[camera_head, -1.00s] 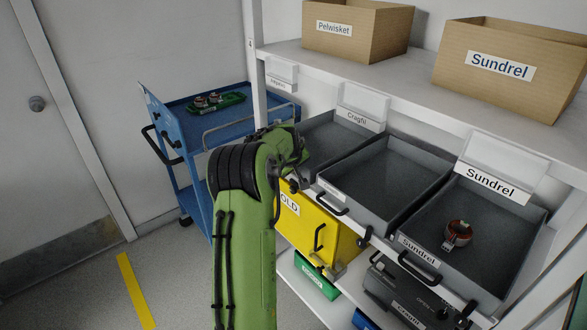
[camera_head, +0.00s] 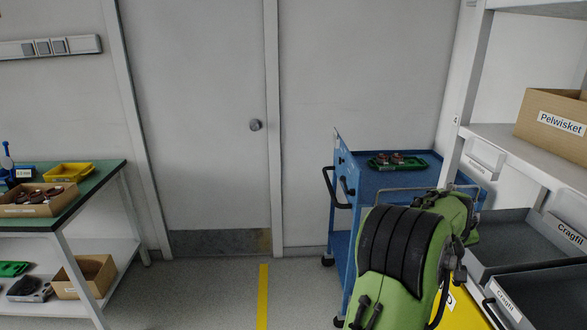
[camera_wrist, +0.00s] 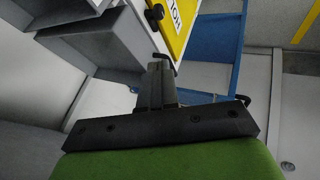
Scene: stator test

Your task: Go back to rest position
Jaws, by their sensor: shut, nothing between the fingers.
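My gripper (camera_wrist: 161,82) shows in the wrist view with its dark fingers together and nothing between them. In the head view my green arm stands at the lower right, in front of the blue cart (camera_head: 345,205) and beside the grey drawers. The fingertips cannot be made out there. In the wrist view the fingers point toward the grey drawers and the yellow bin (camera_wrist: 182,25), with the blue cart (camera_wrist: 228,45) to their right.
A green tray (camera_head: 398,161) with copper-wound parts lies on the cart. Shelving with a Pelwisket box (camera_head: 556,122) and open grey drawers (camera_head: 510,243) stands at the right. A green-topped bench (camera_head: 95,178) with boxes is at the left. Floor before the door (camera_head: 200,110) is clear.

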